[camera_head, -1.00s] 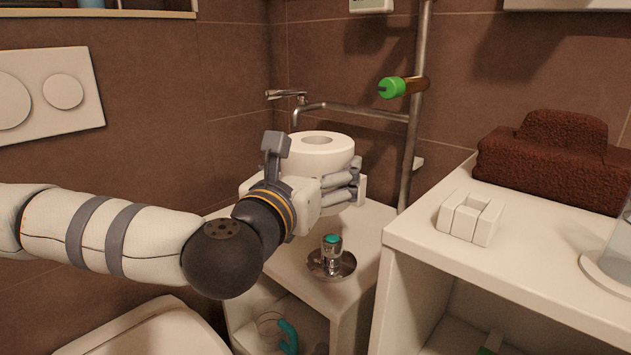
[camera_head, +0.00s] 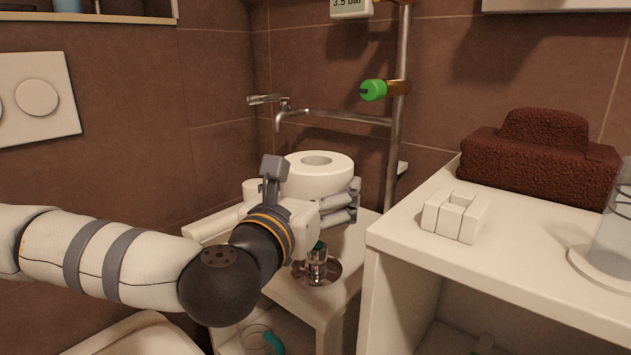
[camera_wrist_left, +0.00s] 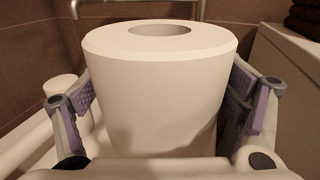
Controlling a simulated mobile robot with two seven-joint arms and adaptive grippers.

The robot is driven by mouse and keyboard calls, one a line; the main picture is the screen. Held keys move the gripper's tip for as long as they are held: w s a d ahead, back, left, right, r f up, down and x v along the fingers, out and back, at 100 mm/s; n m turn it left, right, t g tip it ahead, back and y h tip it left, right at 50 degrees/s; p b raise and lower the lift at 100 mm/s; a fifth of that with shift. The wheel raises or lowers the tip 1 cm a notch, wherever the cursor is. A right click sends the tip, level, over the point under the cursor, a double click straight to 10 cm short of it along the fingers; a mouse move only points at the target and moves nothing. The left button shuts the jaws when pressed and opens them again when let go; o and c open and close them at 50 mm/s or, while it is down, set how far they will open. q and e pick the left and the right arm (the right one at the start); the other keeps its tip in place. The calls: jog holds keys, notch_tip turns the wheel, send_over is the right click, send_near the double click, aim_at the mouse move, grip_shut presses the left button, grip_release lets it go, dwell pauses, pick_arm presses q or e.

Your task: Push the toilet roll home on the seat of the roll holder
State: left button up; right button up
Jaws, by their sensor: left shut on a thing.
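A white toilet roll (camera_head: 318,175) stands upright, its round hole facing up. My left gripper (camera_head: 325,210) is shut around its sides; in the left wrist view the roll (camera_wrist_left: 158,90) fills the space between the two purple-padded fingers. A white bar (camera_head: 205,230) and a short upright white stub (camera_head: 252,188) stand to the left of the roll; the stub also shows in the left wrist view (camera_wrist_left: 60,84). They may belong to the roll holder. The roll's underside and any seat below it are hidden, so I cannot tell whether it touches. My right gripper is not in view.
A low white cabinet (camera_head: 345,275) carries a chrome fitting (camera_head: 316,265) in front of the gripper. A metal tap (camera_head: 335,115) and an upright pipe (camera_head: 393,150) stand behind. A white shelf (camera_head: 400,240) with a white block and brown towels (camera_head: 540,160) is close on the right.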

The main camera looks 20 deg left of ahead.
pick_arm(q)
notch_tip(320, 180, down, 2)
jog(key=shift+f+b, duration=0.15)
jog(key=shift+b, duration=0.35)
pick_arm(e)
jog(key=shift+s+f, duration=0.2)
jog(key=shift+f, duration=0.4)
pick_arm(q)
jog(key=shift+p, duration=0.4)
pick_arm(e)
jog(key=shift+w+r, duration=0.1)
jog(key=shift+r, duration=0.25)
pick_arm(q)
jog(key=shift+f+b, duration=2.25)
jog(key=shift+f, duration=1.25)
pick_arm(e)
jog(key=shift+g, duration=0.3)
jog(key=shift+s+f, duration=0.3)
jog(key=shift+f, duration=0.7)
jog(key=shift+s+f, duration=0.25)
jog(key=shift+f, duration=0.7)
pick_arm(q)
jog(key=o, duration=1.1)
jog(key=shift+o, duration=0.3)
notch_tip(320, 180, up, 10)
jog(key=shift+r, duration=0.1)
